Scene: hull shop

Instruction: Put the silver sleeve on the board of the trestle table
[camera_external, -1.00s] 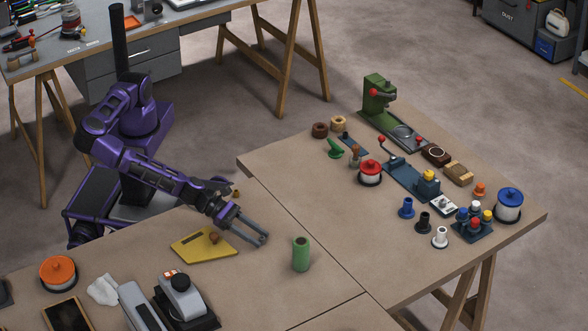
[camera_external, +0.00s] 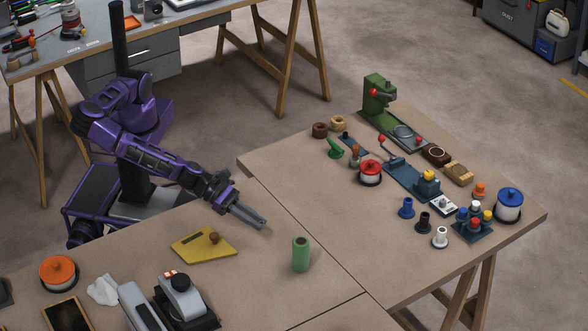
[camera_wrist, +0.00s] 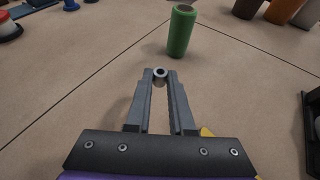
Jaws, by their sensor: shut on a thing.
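The silver sleeve (camera_wrist: 160,76) is a small grey ring-ended tube held between my fingertips in the wrist view. My gripper (camera_wrist: 160,73) is shut on it, and the sleeve's open end faces up toward the camera. In the external view my gripper (camera_external: 262,225) hangs above the brown board (camera_external: 330,290) of the near trestle table, left of the seam. The sleeve is too small to make out there. A grey-topped trestle table (camera_external: 215,20) stands behind; I cannot tell which table the task names.
A green cylinder (camera_external: 301,254) stands just beyond my fingertips, also in the wrist view (camera_wrist: 181,32). A yellow plate (camera_external: 196,250) with a brown knob lies left of the gripper. Several small tools and spools, such as the red spool (camera_external: 370,173), crowd the right board.

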